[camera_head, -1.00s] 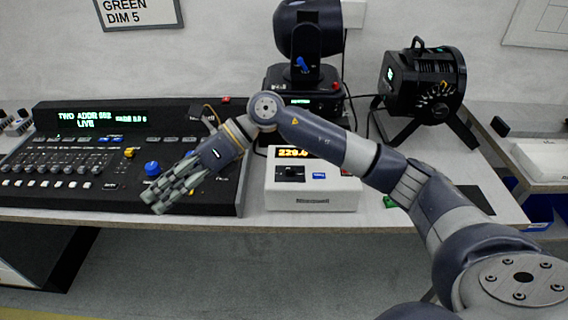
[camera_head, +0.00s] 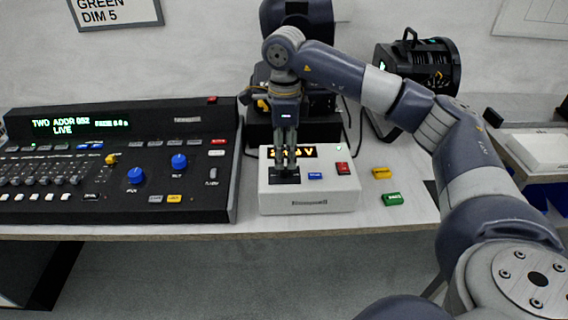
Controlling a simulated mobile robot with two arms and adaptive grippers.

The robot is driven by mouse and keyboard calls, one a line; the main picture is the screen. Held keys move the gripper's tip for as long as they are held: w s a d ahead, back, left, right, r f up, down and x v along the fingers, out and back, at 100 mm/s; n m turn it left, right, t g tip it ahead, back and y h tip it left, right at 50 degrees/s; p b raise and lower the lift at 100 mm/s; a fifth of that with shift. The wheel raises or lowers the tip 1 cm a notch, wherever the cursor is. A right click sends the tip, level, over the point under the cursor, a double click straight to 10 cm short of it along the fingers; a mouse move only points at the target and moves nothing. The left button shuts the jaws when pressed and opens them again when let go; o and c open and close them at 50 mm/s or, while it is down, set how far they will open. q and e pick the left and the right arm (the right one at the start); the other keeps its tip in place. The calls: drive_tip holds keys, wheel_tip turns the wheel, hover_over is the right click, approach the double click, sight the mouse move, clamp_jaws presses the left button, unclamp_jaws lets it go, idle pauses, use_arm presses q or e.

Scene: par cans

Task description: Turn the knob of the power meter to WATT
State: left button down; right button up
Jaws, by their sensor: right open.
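The power meter (camera_head: 310,200) is a white box at the front of the table, a little right of the picture's middle. Its lit yellow display is partly hidden behind my fingers; the visible part ends in "V". My right gripper (camera_head: 285,166) points straight down over the black knob area (camera_head: 285,178) at the left of the meter's face. Its two fingers are a little apart. The fingers hide most of the knob, so I cannot tell its setting or whether they touch it. My left gripper is not in view.
A black lighting desk (camera_head: 120,175) with blue knobs stands at the left. Blue and red buttons (camera_head: 343,168) sit on the meter. Yellow (camera_head: 381,172) and green (camera_head: 392,198) pieces lie right of it. A moving-head light (camera_head: 300,20) and a par can (camera_head: 430,65) stand behind.

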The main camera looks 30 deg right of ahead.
sight(284, 172)
drive_tip(key=shift+f, duration=2.35)
drive_tip(key=shift+c, duration=0.2)
clamp_jaws()
